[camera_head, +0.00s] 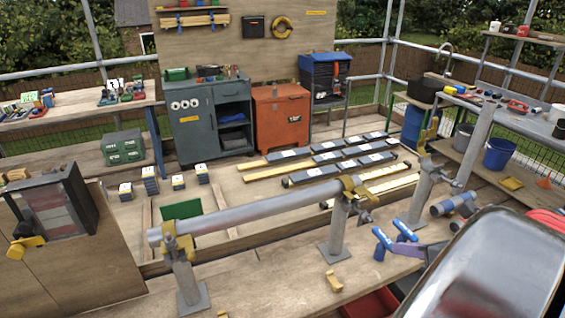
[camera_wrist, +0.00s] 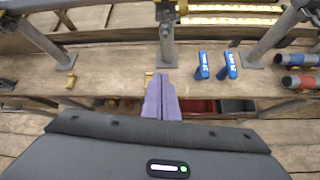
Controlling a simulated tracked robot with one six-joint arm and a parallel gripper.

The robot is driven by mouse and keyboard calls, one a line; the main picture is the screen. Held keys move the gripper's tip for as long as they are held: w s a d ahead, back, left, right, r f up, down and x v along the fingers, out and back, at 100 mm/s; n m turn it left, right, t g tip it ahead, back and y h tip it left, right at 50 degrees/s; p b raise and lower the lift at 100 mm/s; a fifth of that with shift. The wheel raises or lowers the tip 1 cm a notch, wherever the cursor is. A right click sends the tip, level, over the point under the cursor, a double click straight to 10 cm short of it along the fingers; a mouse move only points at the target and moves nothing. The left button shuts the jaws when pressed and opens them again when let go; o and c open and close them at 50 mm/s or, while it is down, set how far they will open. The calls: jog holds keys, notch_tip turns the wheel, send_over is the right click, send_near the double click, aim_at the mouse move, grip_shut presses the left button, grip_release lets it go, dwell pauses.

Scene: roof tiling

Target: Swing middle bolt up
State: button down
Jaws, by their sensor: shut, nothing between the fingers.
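The grey rail tube (camera_head: 260,210) lies along the posts in the head view. A yellow middle coupler (camera_head: 352,187) sits around it on the middle post (camera_head: 338,232). A small grey bolt (camera_head: 365,216) appears to hang down at the coupler's right side. In the wrist view the middle coupler (camera_wrist: 166,10) is at the top edge, partly cut off, with a bolt (camera_wrist: 165,30) pointing down below it. My gripper (camera_wrist: 161,76) has purple fingers, shut and empty, over the bench in front of the middle post. It also shows in the head view (camera_head: 394,248), right of that post.
Two blue-handled tools (camera_head: 381,243) (camera_head: 405,229) stand near my fingers. A yellow piece (camera_head: 333,282) lies on the bench. Another yellow coupler (camera_head: 178,242) is at the left post, and a right post (camera_head: 424,193) stands beyond. Blue-and-grey cylinders (camera_head: 453,205) lie to the right.

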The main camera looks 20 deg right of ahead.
aim_at(362, 213)
jog(key=shift+w+d, duration=0.1)
dwell(0.3)
jog(key=w+f, duration=0.2)
jog(key=w, duration=0.7)
jog(key=shift+f, duration=0.35)
jog(key=shift+d+r, duration=0.1)
dwell(0.7)
jog(key=shift+r+g, duration=0.15)
jog(key=shift+g, duration=0.15)
